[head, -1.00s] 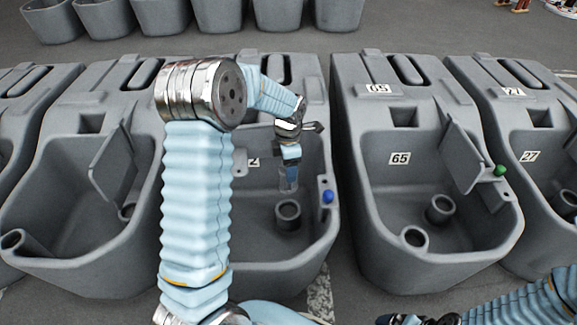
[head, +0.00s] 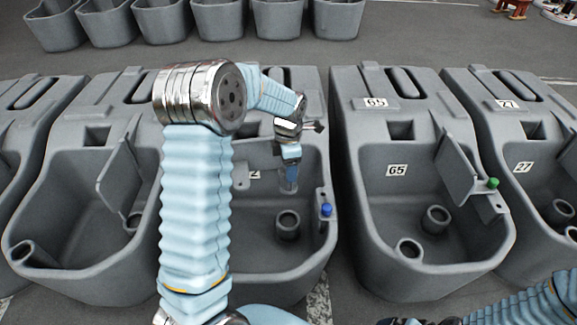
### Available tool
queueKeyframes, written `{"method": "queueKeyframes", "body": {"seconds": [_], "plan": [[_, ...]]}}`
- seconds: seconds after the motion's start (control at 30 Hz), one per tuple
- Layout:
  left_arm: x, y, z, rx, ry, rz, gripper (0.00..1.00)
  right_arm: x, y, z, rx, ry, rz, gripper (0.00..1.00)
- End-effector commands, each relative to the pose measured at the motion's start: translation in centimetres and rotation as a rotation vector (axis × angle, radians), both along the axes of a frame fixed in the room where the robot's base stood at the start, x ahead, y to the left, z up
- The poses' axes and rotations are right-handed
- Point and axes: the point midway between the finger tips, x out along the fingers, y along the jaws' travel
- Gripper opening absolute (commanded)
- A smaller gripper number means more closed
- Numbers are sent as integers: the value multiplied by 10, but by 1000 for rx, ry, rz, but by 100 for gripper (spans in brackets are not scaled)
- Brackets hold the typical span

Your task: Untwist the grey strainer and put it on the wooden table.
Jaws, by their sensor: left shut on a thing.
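My left gripper (head: 289,172) reaches down over the open basin of the middle grey tank (head: 318,245). It is shut on a small grey piece, apparently the grey strainer (head: 289,187), of which little shows below the fingers. The piece hangs above a short grey pipe stub (head: 287,225) on the basin floor, with a gap between them. My right gripper shows only as dark bits at the bottom edge, and its fingers cannot be made out. Reddish-brown legs (head: 512,8) at the top right edge may belong to the wooden table; its top is out of view.
A tank marked 65 (head: 375,145), with a raised flap and a green knob (head: 493,183), stands to the right. A blue knob (head: 327,209) sits on the middle tank's right rim. More tanks stand either side. Grey bins (head: 218,18) line the back, with open floor between.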

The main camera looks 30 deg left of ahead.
Motion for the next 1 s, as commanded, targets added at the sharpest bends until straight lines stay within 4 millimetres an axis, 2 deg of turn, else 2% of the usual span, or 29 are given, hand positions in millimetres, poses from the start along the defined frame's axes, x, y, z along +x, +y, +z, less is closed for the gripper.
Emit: {"method": "queueKeyframes", "body": {"seconds": [0.17,0.7,1.0], "plan": [[0,0,9,1,-1,0,22,0,0,7,0,0,0,100],[0,0,58,0,0,0,22,0,0,48,0,0,0,100],[0,0,60,0,0,0,22,0,0,48,0,0,0,100]]}}
